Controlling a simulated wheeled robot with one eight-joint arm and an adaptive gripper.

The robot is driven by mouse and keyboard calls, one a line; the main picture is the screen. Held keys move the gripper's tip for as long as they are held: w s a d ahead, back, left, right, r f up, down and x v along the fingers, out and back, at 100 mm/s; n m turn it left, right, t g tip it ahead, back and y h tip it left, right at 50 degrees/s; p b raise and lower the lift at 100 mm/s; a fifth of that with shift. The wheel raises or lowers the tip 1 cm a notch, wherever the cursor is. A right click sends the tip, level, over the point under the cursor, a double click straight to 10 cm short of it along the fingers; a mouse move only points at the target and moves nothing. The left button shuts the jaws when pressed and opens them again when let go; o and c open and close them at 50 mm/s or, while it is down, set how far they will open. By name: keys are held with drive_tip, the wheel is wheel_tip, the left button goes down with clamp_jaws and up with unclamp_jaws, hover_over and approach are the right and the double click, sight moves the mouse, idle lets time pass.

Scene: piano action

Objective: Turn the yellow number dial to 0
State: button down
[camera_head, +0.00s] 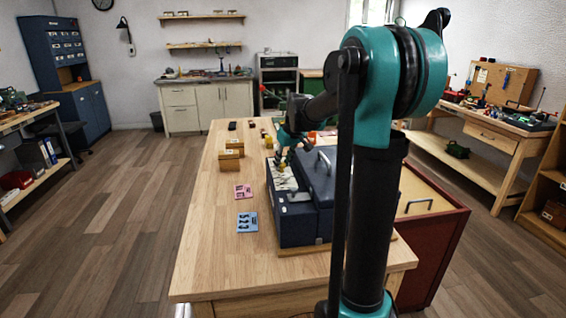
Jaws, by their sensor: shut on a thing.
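A dark blue box (298,226) stands on the wooden workbench, with a pale panel (284,180) on its top. A small yellow spot at the panel, which looks like the yellow number dial (281,168), sits right at my gripper's fingertips. My gripper (283,161) points down over the panel and is shut on the yellow dial. The dial's number and marks are too small to read, and the fingers hide part of it.
A blue card (247,222) with dark figures and a pink card (242,191) lie left of the box. Small wooden boxes (230,157) stand farther back. The workbench's front left (215,265) is clear. A grey handle (324,160) stands up on the box's right part.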

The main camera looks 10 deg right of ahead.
drive_tip(key=m+h, duration=0.1)
drive_tip(key=m, duration=0.2)
drive_tip(key=shift+a+m+t, duration=0.15)
drive_tip(key=shift+m+t, duration=0.15)
drive_tip(key=m+h, duration=0.1)
drive_tip(key=m, duration=0.2)
drive_tip(key=shift+a+m+h, duration=0.15)
drive_tip(key=shift+m+h, duration=0.15)
drive_tip(key=m+h, duration=0.1)
drive_tip(key=m, duration=0.2)
drive_tip(key=m+g+h, duration=0.1)
drive_tip(key=m, duration=0.2)
drive_tip(key=shift+w+a+m, duration=0.1)
drive_tip(key=shift+a+m, duration=0.05)
drive_tip(key=shift+m, duration=0.15)
drive_tip(key=shift+g, duration=0.3)
drive_tip(key=c, duration=1.2)
unclamp_jaws()
drive_tip(key=shift+r+h, duration=0.15)
drive_tip(key=shift+h, duration=0.15)
drive_tip(key=v, duration=1.1)
drive_tip(key=shift+r, duration=0.3)
